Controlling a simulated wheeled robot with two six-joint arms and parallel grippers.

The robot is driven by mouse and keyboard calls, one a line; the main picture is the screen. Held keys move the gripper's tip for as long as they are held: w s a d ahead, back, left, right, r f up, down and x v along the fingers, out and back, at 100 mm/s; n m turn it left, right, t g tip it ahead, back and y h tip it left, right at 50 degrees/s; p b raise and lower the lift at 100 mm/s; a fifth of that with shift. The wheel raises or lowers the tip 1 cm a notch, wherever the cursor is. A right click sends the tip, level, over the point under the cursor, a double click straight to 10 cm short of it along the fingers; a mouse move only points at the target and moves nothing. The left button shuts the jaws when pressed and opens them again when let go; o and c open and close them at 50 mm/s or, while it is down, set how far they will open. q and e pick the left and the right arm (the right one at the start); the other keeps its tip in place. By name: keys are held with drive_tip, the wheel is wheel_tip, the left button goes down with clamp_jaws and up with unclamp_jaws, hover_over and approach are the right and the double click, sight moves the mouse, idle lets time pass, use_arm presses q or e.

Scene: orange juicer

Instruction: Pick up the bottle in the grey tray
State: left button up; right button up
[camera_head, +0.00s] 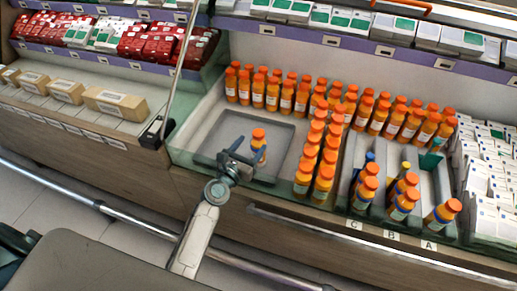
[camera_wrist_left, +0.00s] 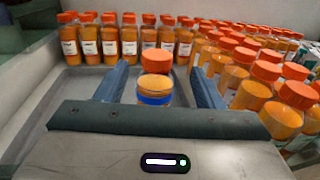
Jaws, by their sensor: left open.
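A single bottle (camera_head: 258,139) with an orange cap and orange contents stands upright in the grey tray (camera_head: 225,128). My left gripper (camera_head: 248,152) is over the tray's front part, its fingers open at the bottle. In the left wrist view the bottle (camera_wrist_left: 155,88) shows between the two blue-grey fingers of the left gripper (camera_wrist_left: 159,70), with a visible gap on each side. A blue band shows on the bottle, and its lower part is hidden behind the gripper body. My right gripper is not in view.
Rows of similar orange bottles (camera_head: 273,92) stand behind the tray, and more bottles (camera_head: 323,180) line its right side. Labelled compartments (camera_head: 377,215) with a few bottles are farther right. A glass divider and black block (camera_head: 152,134) stand left of the tray. Tray floor around the bottle is clear.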

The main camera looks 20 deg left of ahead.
sight(255, 137)
use_arm(q)
drive_tip(key=w, duration=0.5)
drive_tip(key=shift+d, duration=0.25)
drive_tip(key=shift+s, duration=0.1)
clamp_jaws()
